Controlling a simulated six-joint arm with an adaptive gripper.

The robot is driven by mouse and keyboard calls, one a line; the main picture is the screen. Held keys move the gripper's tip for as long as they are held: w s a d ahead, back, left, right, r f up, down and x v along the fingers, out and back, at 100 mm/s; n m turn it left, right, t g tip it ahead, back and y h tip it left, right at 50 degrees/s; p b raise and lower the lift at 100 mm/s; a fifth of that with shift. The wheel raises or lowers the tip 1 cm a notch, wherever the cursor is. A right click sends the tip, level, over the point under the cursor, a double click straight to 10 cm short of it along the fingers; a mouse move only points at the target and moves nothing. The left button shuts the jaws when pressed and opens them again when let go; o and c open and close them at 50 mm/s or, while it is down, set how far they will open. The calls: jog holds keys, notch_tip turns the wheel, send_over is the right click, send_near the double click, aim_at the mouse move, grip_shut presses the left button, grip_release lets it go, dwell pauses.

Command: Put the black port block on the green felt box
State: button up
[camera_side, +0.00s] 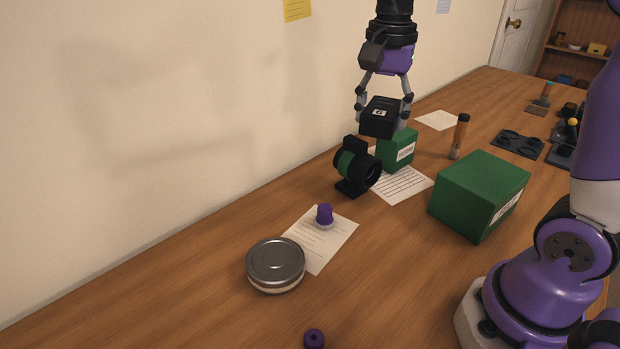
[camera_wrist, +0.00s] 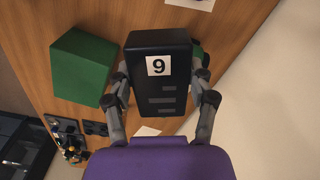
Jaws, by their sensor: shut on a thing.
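The black port block (camera_side: 378,121) is a dark box with a white numbered label. My gripper (camera_side: 384,108) points down and is shut on its two sides, holding it up in the air. In the wrist view the block (camera_wrist: 160,95) shows its label with a 9, between the two fingers. A large green box (camera_side: 478,193) with a white label stands on the table to the right and nearer the side camera; it shows at left in the wrist view (camera_wrist: 83,68). A smaller green box (camera_side: 396,151) appears just below the held block. The labels' words are too small to read.
A black and green ring-shaped part on a stand (camera_side: 356,169) is left of the small green box. A round metal tin (camera_side: 275,262), a purple-capped piece (camera_side: 324,214) and a brush (camera_side: 460,136) stand on the table (camera_side: 400,260). Dark trays (camera_side: 517,143) lie at right.

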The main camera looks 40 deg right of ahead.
jog(key=s+d+m, duration=0.4)
jog(key=s+d, duration=0.3)
send_over(470, 168)
notch_tip(470, 168, down, 6)
jog(key=shift+a+r, duration=0.1)
jog(key=shift+f, duration=2.1)
jog(key=o, duration=1.2)
jog(key=shift+f, duration=0.15)
